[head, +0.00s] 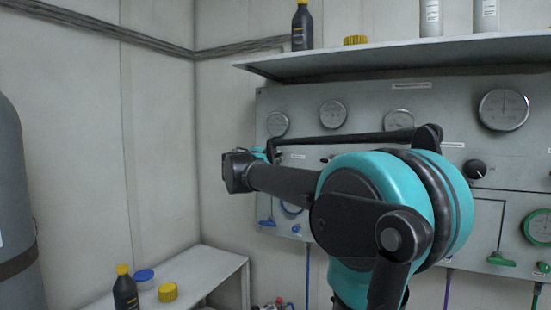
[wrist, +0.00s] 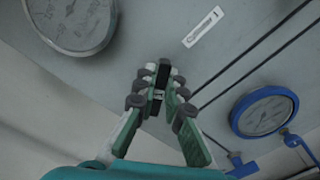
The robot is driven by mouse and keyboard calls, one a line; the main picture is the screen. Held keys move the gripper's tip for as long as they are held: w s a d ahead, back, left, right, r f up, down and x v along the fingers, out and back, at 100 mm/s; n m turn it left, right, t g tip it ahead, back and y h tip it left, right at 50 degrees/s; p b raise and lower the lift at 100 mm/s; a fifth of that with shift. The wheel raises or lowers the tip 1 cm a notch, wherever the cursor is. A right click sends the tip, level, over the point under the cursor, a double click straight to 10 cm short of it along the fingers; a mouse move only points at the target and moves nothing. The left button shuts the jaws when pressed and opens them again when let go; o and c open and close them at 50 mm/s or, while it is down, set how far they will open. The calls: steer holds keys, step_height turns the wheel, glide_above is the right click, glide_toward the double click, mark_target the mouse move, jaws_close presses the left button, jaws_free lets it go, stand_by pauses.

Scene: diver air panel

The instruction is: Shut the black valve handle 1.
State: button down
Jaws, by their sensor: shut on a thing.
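In the wrist view, my gripper (wrist: 160,92) reaches to the grey panel with its green fingers closed in on a black handle (wrist: 162,73), which I take to be black valve handle 1. Only a narrow dark strip of the handle shows between and just beyond the fingertips. The handle's turn angle is hard to tell. In the head view, my arm covers much of the panel (head: 384,98), and the fingers and the held handle are hidden behind my wrist at the panel's left side. Another black knob (head: 476,169) is on the panel's right side.
Several round gauges (head: 503,109) line the panel under a shelf (head: 400,52) holding bottles. A blue-rimmed gauge (wrist: 264,111) is right of my gripper. A low white bench (head: 205,267) with a bottle and lids stands left. A grey cylinder (head: 12,200) is far left.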

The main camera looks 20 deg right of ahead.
steer(key=m, duration=0.5)
steer(key=shift+f+m, duration=0.2)
steer(key=shift+m, duration=0.2)
stand_by(0.4)
steer(key=c, duration=1.6)
jaws_free()
steer(key=shift+s, duration=0.1)
steer(key=v, duration=1.2)
